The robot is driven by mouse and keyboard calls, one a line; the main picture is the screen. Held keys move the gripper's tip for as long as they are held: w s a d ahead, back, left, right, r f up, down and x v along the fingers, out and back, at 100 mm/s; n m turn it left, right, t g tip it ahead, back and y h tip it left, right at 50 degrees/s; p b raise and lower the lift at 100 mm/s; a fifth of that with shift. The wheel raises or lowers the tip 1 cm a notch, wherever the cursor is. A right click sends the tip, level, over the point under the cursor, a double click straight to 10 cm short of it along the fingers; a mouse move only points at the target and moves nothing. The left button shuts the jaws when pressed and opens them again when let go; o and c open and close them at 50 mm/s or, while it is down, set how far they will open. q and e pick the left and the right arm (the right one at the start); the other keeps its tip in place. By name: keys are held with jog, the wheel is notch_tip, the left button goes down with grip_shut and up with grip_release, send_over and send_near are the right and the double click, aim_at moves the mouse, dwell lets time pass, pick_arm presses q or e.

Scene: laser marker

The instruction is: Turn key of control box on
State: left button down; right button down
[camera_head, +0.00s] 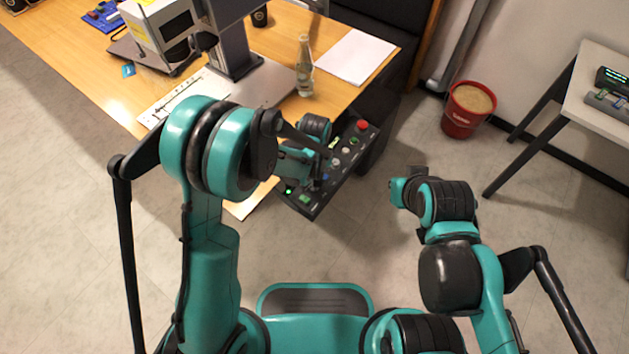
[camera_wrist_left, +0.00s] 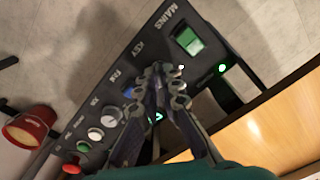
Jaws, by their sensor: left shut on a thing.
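The control box (camera_head: 349,172) is a black panel fixed at the front edge of the desk. In the left wrist view its face (camera_wrist_left: 112,85) carries the labels MAINS and KEY, a lit green switch (camera_wrist_left: 188,40), round knobs (camera_wrist_left: 95,134) and a red button (camera_wrist_left: 72,165). My left gripper (camera_head: 318,182) is at the panel, and its fingertips (camera_wrist_left: 170,84) are shut beside the KEY label. The key is mostly hidden between the fingers, so its angle cannot be told. My right gripper (camera_head: 408,184) is apart from the box, over the floor; its fingers are unclear.
A laser marker (camera_head: 160,25) stands on the wooden desk (camera_head: 75,65), with a glass bottle (camera_head: 304,70) and white paper (camera_head: 354,56) nearby. A red bucket (camera_head: 462,122) stands on the floor to the right, near a white table (camera_head: 590,75). The floor between is clear.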

pick_arm(q)
jog(key=shift+m, duration=1)
jog(key=c, duration=1.7)
grip_release()
notch_tip(320, 180, up, 12)
